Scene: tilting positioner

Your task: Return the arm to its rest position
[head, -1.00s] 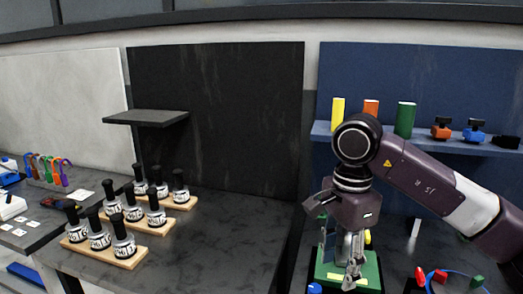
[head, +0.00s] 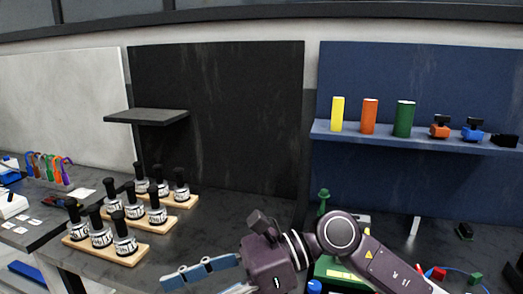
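My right arm comes in from the lower right. Its dark purple wrist crosses the bottom middle of the head view. My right gripper (head: 197,284) points left, low over the front of the dark table, with its two fingers spread apart and nothing visible between them. The lower finger is partly cut off by the picture's bottom edge. The green fixture (head: 330,270) on the right table is partly hidden behind my wrist and forearm. My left gripper is not in view.
Wooden stands (head: 118,255) with black-capped bottles stand left of my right gripper. A blue shelf (head: 420,143) at the right holds yellow, orange and green cylinders and small clamps. The dark table (head: 225,222) is clear between the bottles and my wrist.

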